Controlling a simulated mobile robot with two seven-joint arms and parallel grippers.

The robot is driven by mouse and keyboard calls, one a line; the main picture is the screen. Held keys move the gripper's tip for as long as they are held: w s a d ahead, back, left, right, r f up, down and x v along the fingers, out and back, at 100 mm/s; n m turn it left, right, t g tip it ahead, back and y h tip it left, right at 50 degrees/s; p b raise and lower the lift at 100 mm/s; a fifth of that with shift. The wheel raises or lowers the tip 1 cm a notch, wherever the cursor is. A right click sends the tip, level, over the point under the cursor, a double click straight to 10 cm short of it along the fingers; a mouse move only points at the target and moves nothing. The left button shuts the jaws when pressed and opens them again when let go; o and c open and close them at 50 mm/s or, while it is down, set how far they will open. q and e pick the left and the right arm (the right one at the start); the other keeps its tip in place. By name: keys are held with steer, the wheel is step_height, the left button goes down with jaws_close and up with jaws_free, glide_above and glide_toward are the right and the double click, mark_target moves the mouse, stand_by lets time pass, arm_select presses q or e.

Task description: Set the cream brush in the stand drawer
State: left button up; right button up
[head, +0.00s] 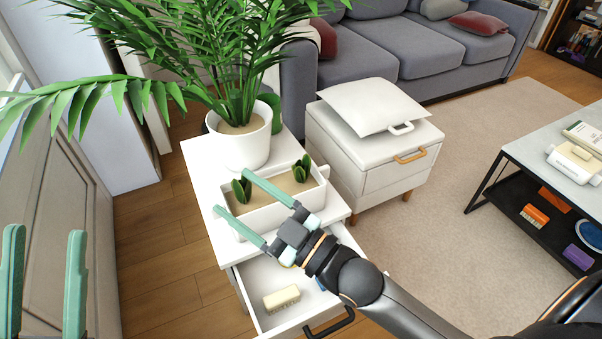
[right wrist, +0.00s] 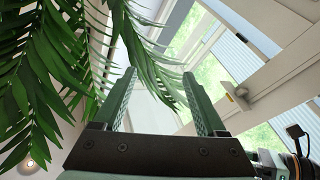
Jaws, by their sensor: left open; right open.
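A cream, block-shaped object that looks like the brush (head: 282,298) lies in the open drawer (head: 262,275) of the white stand (head: 202,185). It rests on the drawer floor towards the front, touched by no gripper. My right gripper (head: 230,190) is open and empty over the stand top, in front of the planter. It also shows open in the right wrist view (right wrist: 160,73), with nothing between its fingers. My right forearm hides part of the drawer, and a bit of blue shows beside it. My left gripper (head: 45,231) is open and empty at the lower left.
A long planter (head: 262,212) with small succulents and a potted palm (head: 245,148) stand on the stand top. A white cabinet (head: 372,150) with a cushion is to the right. A coffee table (head: 545,145) holds stacked items at the far right. The drawer has a black handle (head: 330,324).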

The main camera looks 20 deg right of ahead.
steer(key=s+d+r+n+t+y, duration=0.1)
steer(key=s+d+r+t+y, duration=0.3)
steer(key=s+r, duration=0.7)
step_height(320, 180, up, 2)
steer(key=shift+d+r+t, duration=0.15)
steer(key=shift+d+t, duration=0.15)
steer(key=shift+d, duration=0.05)
steer(key=shift+s, duration=0.1)
